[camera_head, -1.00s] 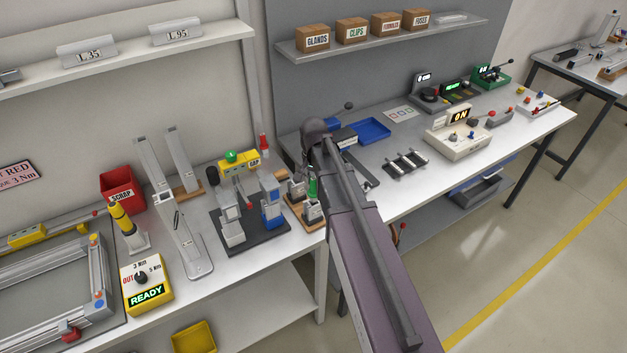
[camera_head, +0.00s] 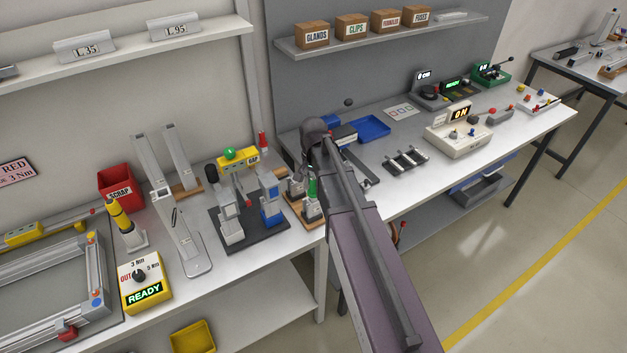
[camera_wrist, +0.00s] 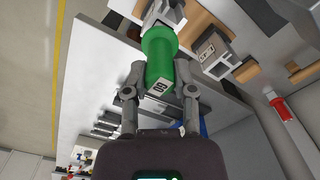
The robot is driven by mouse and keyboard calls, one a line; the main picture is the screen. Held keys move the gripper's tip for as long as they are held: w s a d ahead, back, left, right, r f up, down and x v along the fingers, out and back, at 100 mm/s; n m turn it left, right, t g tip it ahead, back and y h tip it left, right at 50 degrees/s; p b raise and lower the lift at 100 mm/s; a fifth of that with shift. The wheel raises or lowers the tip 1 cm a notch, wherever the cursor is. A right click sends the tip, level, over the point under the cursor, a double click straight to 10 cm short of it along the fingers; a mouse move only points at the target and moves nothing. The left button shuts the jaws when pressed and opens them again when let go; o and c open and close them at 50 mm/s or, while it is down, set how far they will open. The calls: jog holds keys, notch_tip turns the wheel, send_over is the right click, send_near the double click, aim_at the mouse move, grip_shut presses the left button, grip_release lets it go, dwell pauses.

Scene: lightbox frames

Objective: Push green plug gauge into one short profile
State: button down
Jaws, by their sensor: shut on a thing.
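The green plug gauge (camera_wrist: 158,47) is between the two fingers of my gripper (camera_wrist: 159,80) in the wrist view. Its far end meets a grey short profile (camera_wrist: 168,9) at the top; I cannot tell how deep it sits. Another short profile (camera_wrist: 210,50) with a label stands right beside it. In the head view the green gauge (camera_head: 312,188) stands upright above a short profile (camera_head: 312,208) on a wooden base. My arm hides most of the gripper there.
A dark fixture plate (camera_head: 248,238) with grey and blue clamps stands just left of the profiles. A yellow GAP box (camera_head: 238,160) with a green button is behind it. A blue tray (camera_head: 370,130) and a rack of dark bars (camera_head: 406,160) lie on the right-hand bench.

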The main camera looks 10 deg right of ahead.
jog(key=shift+f+b, duration=1.3)
jog(key=shift+f, duration=0.05)
jog(key=shift+c, duration=1.8)
grip_release()
jog(key=shift+r, duration=0.15)
notch_tip(320, 180, up, 10)
jog(key=p, duration=1)
jog(key=shift+f, duration=0.2)
jog(key=s+f+n+b, duration=0.3)
jog(key=s+b, duration=0.1)
jog(key=s, duration=0.4)
jog(key=s+f+n+b, duration=0.3)
jog(key=s+f+n, duration=0.1)
jog(key=s, duration=0.4)
jog(key=shift+d+f+b, duration=0.3)
jog(key=shift+d+b, duration=0.05)
